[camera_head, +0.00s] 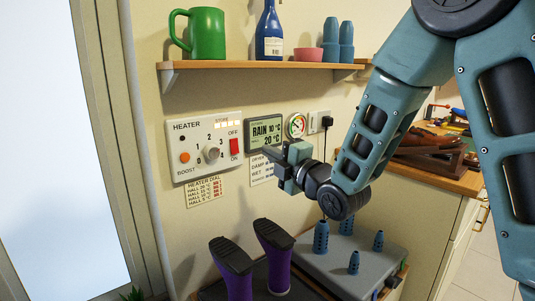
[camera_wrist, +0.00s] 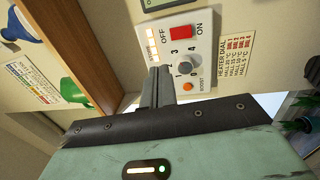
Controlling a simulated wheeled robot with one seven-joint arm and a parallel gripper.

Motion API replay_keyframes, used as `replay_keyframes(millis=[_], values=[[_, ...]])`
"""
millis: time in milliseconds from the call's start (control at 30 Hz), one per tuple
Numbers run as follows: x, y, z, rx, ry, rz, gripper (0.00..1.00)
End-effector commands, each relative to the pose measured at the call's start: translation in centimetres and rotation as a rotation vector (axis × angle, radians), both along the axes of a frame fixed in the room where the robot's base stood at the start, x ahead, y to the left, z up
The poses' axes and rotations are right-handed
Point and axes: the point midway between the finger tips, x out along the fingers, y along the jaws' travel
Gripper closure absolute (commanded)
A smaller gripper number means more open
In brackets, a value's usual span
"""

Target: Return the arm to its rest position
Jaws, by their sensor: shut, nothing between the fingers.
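My arm (camera_head: 375,130) reaches from the upper right across the head view towards the wall. My gripper (camera_head: 268,151) is shut and empty. It is in front of the wall, to the right of the heater panel (camera_head: 206,146) and just below the grey weather display (camera_head: 265,132). In the wrist view the closed fingers (camera_wrist: 157,82) point at the heater panel (camera_wrist: 205,50), with its dial (camera_wrist: 186,68) and red switch (camera_wrist: 180,33) beyond them. I cannot tell whether the fingertips touch anything.
A wooden shelf (camera_head: 260,65) above holds a green mug (camera_head: 205,33), a blue bottle (camera_head: 270,32) and cups. Below are upturned purple boots (camera_head: 276,272) and a grey box with blue pegs (camera_head: 345,258). A wooden counter (camera_head: 440,175) with items stands at the right, behind my arm.

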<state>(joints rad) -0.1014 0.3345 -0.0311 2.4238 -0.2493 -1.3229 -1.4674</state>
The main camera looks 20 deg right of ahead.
Motion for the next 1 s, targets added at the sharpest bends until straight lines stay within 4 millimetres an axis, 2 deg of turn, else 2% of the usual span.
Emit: replay_keyframes(millis=[367, 467, 567, 667, 767, 867, 1000], values=[[0.0, 0.0, 0.0, 0.0, 0.002, 0.0, 1.0], [-0.2, 0.7, -0.5, 0.03, 0.055, 0.009, 1.0], [-0.9, 2.4, -1.8, 0.1, 0.192, 0.025, 1.0], [-2.5, 4.8, -3.9, 0.205, 0.403, 0.029, 1.0], [-5.2, 7.1, -6.3, 0.311, 0.638, 0.006, 1.0], [-8.7, 9.1, -8.5, 0.401, 0.87, -0.048, 1.0], [-14.9, 10.9, -11.1, 0.496, 1.174, -0.181, 1.0]])
